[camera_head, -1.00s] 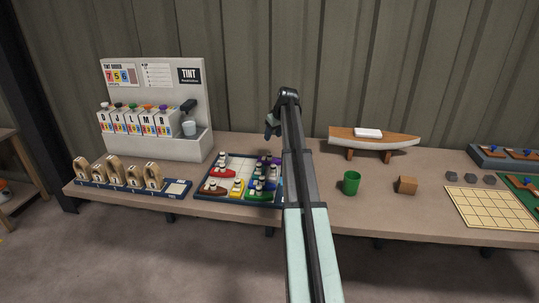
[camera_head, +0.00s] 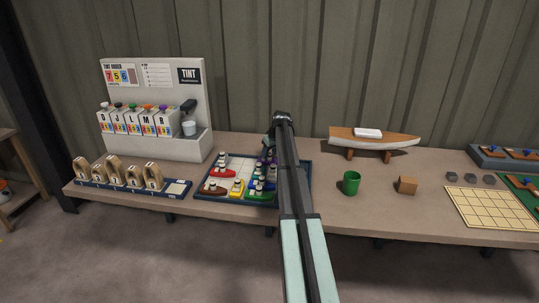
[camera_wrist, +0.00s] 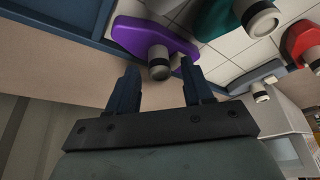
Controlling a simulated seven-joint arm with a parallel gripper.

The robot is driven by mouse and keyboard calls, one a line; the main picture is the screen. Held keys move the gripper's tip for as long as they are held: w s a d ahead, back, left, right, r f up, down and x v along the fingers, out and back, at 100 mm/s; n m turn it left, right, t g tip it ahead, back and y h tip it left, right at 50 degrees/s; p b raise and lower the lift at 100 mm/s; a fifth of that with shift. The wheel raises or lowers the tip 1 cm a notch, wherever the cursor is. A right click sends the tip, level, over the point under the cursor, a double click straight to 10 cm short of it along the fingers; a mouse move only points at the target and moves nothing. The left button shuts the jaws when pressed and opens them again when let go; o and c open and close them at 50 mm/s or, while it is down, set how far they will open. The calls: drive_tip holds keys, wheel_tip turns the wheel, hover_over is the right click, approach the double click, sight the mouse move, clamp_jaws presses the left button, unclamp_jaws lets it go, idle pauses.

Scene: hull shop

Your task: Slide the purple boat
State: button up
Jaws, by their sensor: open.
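The purple boat (camera_wrist: 138,34) shows at the top of the wrist view, lying on the pale gridded board, with grey dark-banded posts on it. My gripper (camera_wrist: 158,78) is open below it in that view. The nearest post (camera_wrist: 158,62) appears between the lines of the two fingertips; I cannot tell whether they touch it. In the head view my gripper (camera_head: 268,145) is at the right back part of the blue-rimmed board (camera_head: 217,197), and my arm hides much of that side. Only a bit of the purple boat (camera_head: 272,158) shows there.
A teal boat (camera_wrist: 212,20), a red boat (camera_wrist: 301,38) and a grey boat (camera_wrist: 255,78) lie close to the purple one. The board's blue rim (camera_wrist: 60,27) stands near.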

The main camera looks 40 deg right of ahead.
drive_tip(key=shift+w+f, duration=0.25)
drive_tip(key=shift+f, duration=0.35)
clamp_jaws()
idle(0.4)
